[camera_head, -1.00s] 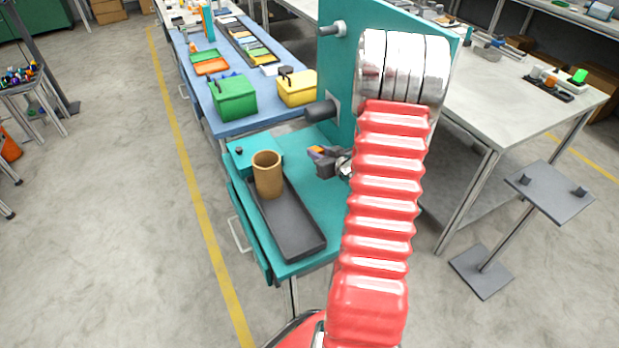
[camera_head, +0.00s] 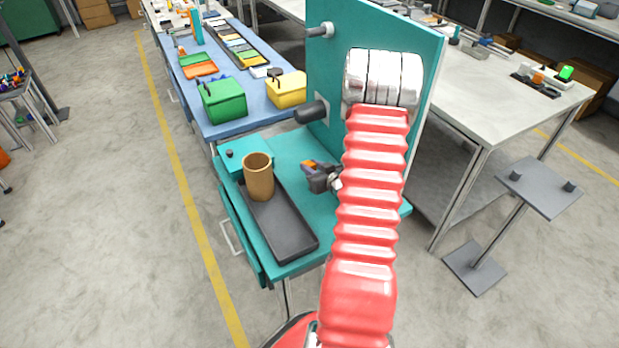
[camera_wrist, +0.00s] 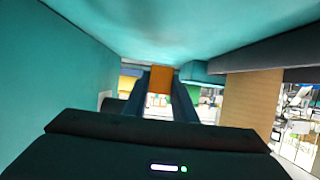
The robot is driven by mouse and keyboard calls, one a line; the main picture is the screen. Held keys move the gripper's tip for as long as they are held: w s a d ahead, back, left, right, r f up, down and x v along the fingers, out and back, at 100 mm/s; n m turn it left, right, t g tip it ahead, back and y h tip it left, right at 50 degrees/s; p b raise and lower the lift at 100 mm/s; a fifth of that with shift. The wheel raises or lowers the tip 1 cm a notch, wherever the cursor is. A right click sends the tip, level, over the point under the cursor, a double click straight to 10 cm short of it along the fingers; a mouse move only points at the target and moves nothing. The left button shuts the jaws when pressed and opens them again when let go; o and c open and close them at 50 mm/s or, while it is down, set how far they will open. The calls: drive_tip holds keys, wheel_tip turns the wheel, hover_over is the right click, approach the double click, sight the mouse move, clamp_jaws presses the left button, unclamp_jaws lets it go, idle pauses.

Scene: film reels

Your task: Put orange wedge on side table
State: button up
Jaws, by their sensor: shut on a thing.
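My gripper (camera_head: 309,166) is over the teal bench (camera_head: 285,150), right of the brown cup. It is shut on a small orange piece, the orange wedge (camera_wrist: 160,80), which shows between the two dark fingers in the wrist view. In the head view only a bit of orange shows at the fingertips. I cannot tell whether the wedge touches the bench top. A small grey stand with two dark pegs (camera_head: 540,188) is at the right. A small table with colourful items (camera_head: 12,85) is at the left edge. I cannot tell which is the side table.
The brown cup (camera_head: 258,178) stands in a dark tray (camera_head: 285,237) on the bench. A teal upright panel (camera_head: 325,85) rises behind my arm. A blue table with a green box (camera_head: 222,100) and a yellow box (camera_head: 287,90) is beyond. Open floor lies left.

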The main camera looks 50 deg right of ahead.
drive_tip(key=shift+f, duration=2.05)
drive_tip(key=shift+f, duration=0.1)
drive_tip(key=o, duration=1)
drive_tip(key=shift+s, duration=0.15)
drive_tip(key=v, duration=1.2)
